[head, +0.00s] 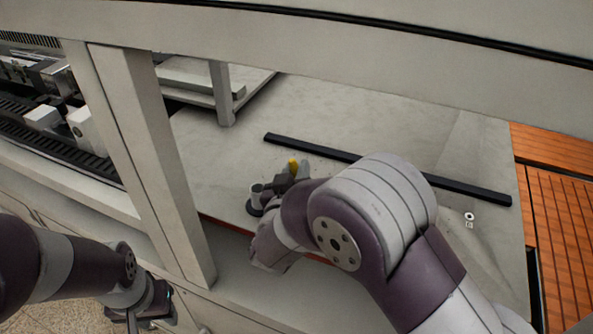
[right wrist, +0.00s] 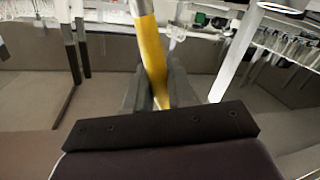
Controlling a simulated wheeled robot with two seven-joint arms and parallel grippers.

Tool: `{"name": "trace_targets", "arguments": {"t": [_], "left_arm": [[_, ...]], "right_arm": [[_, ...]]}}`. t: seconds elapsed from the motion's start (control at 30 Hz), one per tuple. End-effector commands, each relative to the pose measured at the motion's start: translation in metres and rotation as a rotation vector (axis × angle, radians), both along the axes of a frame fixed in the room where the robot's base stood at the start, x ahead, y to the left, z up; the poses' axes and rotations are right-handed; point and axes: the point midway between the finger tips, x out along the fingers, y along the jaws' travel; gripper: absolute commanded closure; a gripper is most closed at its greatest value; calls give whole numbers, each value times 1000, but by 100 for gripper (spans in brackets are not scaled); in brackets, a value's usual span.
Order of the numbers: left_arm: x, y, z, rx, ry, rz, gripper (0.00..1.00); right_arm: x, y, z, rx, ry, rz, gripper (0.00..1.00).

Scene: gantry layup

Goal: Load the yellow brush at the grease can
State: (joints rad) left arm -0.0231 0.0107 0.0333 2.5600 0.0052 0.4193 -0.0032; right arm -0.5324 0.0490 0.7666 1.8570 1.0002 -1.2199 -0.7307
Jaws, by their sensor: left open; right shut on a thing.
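The yellow brush shows as a small yellow end (head: 293,165) above my right gripper (head: 283,183) in the head view. In the right wrist view its yellow handle (right wrist: 152,55) stands between the two fingers of the right gripper (right wrist: 152,88), which is shut on it. A small grey, can-like cylinder (head: 257,192) with a dark round foot stands right beside this gripper; I cannot tell surely whether it is the grease can or whether the brush touches it. The brush's bristles are not clear. My left gripper (head: 145,312) is low at the left, away from the brush, and open.
A long black bar (head: 460,188) lies across the grey table (head: 340,110), partly behind my right arm. A light frame post (head: 150,160) stands left of the right gripper, with a beam across the top. A small white ring-shaped item (head: 469,216) lies at the right. Orange slatted panels (head: 560,190) border the table.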

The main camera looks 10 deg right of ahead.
Motion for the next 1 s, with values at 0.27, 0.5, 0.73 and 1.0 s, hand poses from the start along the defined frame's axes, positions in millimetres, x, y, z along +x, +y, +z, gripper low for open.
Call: {"name": "trace_targets", "arguments": {"t": [0.27, 0.5, 0.73, 1.0], "left_arm": [[0, 0, 0, 0, 0, 0, 57], [0, 0, -2, 0, 0, 0, 57], [0, 0, -4, 0, 0, 0, 57], [0, 0, -7, 0, 0, 0, 57]], "right_arm": [[0, 0, 0, 0, 0, 0, 100], [0, 0, -3, 0, 0, 0, 100], [0, 0, -6, 0, 0, 0, 100], [0, 0, -9, 0, 0, 0, 100]]}}
